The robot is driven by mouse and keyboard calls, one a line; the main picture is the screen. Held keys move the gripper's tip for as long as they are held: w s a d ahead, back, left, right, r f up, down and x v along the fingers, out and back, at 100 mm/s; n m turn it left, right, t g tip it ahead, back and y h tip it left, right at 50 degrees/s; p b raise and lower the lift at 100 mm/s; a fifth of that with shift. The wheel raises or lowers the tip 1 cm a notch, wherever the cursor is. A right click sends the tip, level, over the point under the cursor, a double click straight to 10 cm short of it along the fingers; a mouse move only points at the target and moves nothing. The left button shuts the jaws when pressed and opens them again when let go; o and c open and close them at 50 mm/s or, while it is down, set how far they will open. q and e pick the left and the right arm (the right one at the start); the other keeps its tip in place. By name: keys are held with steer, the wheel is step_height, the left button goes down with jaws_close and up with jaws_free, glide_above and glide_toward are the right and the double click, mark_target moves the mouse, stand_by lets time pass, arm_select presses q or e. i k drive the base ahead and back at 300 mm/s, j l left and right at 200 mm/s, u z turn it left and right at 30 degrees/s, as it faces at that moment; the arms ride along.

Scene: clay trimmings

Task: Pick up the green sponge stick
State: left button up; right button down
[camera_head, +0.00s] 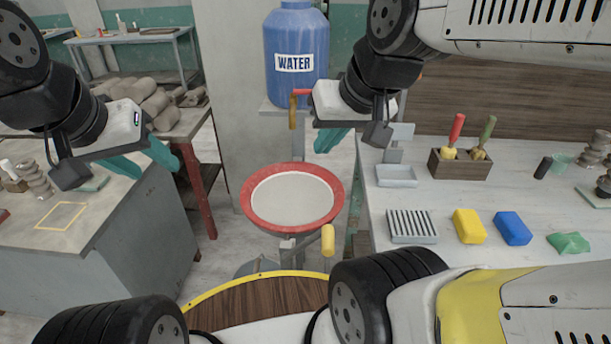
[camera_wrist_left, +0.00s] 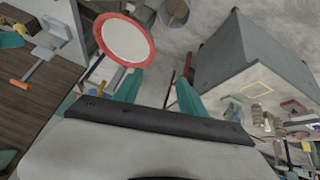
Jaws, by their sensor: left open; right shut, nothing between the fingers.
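The green sponge stick (camera_head: 487,132) stands in a small wooden box (camera_head: 460,166) on the right-hand table, its green handle up and leaning slightly right. Its yellow sponge end is low, partly hidden by the box. A similar stick with a red handle (camera_head: 456,129) stands to its left in the same box. My left gripper (camera_head: 148,164) is open and empty over the left side, far from the box; its teal fingers also show apart in the left wrist view (camera_wrist_left: 158,90). My right gripper (camera_head: 328,140) is shut and empty, left of the right-hand table and apart from the stick.
On the right-hand table (camera_head: 440,257) lie a ridged grey rack (camera_head: 412,226), yellow (camera_head: 468,226) and blue (camera_head: 513,228) blocks, a green cloth-like piece (camera_head: 569,243) and a shallow tray (camera_head: 397,176). A red-rimmed basin (camera_head: 249,207) stands between the tables, below a blue water container (camera_head: 296,35).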

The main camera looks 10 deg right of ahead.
mark_target(476, 153)
steer(key=z, duration=1.8)
steer(key=k+j+u, duration=0.1)
steer(key=u, duration=1.15)
steer(key=z, duration=1.3)
steer(key=i+l, duration=0.2)
steer(key=l, duration=0.15)
steer(key=i+l+u, duration=0.1)
steer(key=i+l, duration=0.3)
steer(key=l, duration=0.25)
steer(key=i+l, duration=0.2)
steer(key=l, duration=0.15)
steer(key=i+l+u, duration=0.1)
steer(key=l, duration=0.25)
steer(key=i, duration=0.05)
